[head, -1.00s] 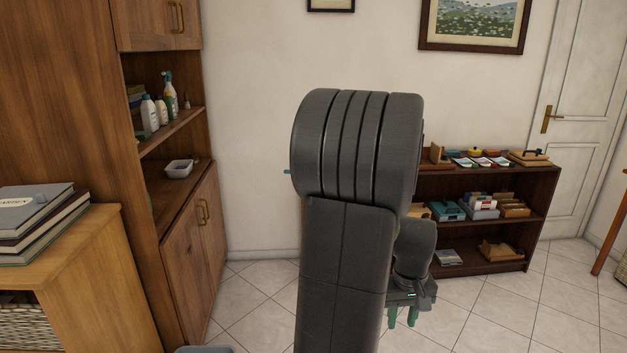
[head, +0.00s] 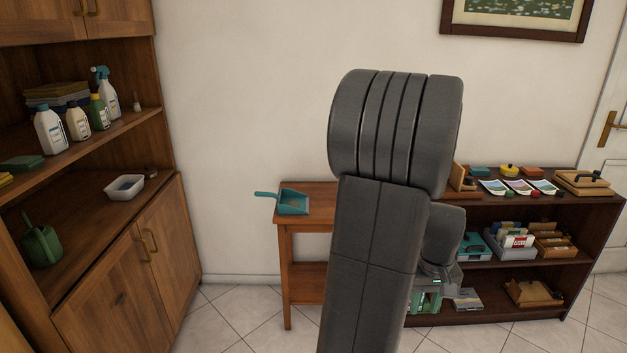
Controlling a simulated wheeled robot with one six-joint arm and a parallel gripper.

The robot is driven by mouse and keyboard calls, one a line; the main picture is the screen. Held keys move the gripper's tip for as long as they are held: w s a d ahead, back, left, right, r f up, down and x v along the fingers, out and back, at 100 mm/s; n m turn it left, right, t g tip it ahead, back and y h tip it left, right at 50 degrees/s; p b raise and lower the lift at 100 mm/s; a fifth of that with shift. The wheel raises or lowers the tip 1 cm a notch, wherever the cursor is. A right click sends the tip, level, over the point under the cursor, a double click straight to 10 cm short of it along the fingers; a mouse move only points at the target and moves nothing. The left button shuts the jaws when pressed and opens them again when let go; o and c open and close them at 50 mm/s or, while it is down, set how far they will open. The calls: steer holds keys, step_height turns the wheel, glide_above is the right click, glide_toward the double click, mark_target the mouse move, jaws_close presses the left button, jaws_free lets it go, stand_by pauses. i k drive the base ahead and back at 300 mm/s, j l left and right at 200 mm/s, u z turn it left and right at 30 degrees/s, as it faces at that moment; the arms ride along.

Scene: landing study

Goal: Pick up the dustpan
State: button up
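A teal dustpan (head: 292,203) lies on the left end of a small wooden side table (head: 308,222) against the wall. Its handle points left, past the table's edge. My gripper (head: 426,304) hangs low to the right of the dustpan, apart from it, with greenish fingers pointing down. My arm hides part of the gripper and the right part of the table. The fingers are too small and partly covered to tell whether they are open or shut.
A wooden cabinet (head: 150,255) on the left holds bottles (head: 78,122), a white tub (head: 124,187) and a green watering can (head: 40,246). A dark low shelf (head: 590,210) with boxes and cards stands right. Tiled floor (head: 240,318) is clear between cabinet and table.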

mark_target(291, 202)
steer(key=i+j, duration=0.2)
steer(key=i, duration=0.2)
steer(key=i+j, duration=0.2)
steer(key=i, duration=0.2)
steer(key=i+j, duration=0.25)
steer(key=i, duration=0.15)
steer(key=i+j, duration=0.2)
steer(key=i, duration=0.25)
steer(key=i+j, duration=0.2)
steer(key=j, duration=0.15)
steer(key=i+j, duration=0.15)
steer(key=j, duration=0.15)
steer(key=i+j, duration=0.2)
steer(key=j, duration=0.15)
steer(key=i+j, duration=0.15)
steer(key=j, duration=0.2)
